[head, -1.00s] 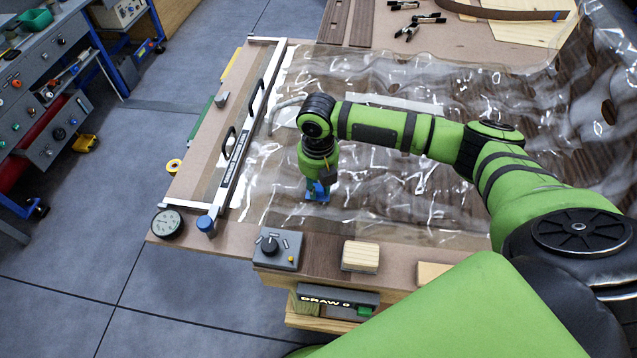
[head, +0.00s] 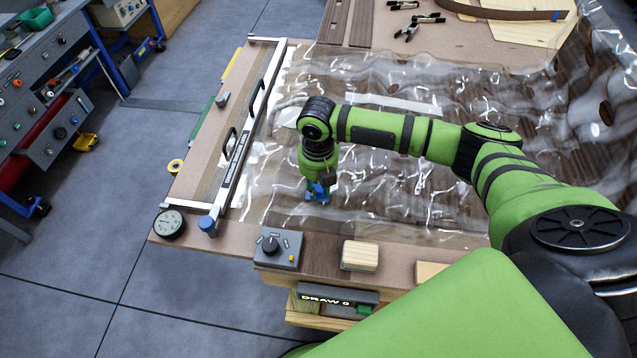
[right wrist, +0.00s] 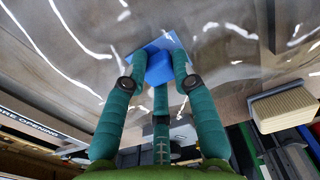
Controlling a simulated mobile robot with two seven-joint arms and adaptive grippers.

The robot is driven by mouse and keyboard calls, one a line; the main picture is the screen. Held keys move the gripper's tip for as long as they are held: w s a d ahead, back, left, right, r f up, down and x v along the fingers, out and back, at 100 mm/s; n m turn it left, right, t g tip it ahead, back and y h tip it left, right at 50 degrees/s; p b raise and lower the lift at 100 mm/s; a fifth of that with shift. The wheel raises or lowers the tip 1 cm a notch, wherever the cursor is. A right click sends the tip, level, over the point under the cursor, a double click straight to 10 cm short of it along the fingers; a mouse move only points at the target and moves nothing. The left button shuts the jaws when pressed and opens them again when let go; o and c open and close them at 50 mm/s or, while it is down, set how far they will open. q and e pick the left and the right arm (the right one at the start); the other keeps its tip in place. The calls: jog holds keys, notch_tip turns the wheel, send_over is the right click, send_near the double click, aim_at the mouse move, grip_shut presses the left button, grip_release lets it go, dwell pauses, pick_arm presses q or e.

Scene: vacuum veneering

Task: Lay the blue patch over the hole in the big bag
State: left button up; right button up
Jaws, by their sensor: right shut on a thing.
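The big bag (head: 400,212) is clear, wrinkled plastic spread over the workbench, with long glossy folds. My right gripper (head: 318,190) points down at the bag's left front part. It is shut on the blue patch (head: 316,198), which is low at the bag's surface; whether it lies fully on the plastic I cannot tell. In the right wrist view the blue patch (right wrist: 163,42) shows between and beyond the teal fingers of the right gripper (right wrist: 152,66), over the clear sheet. I cannot make out the hole. My left gripper is out of view.
A closing bar (head: 236,150) with black handles runs along the bag's left edge. A round gauge (head: 169,223), a grey knob box (head: 278,248) and a wooden-topped block (head: 360,255) line the front. Black clamps (head: 418,25) lie at the back. My right arm crosses above the bag.

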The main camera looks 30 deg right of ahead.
aim_at(318, 188)
jog(key=o, duration=0.8)
jog(key=shift+o, duration=0.2)
jog(key=shift+r, duration=0.1)
notch_tip(318, 188, up, 12)
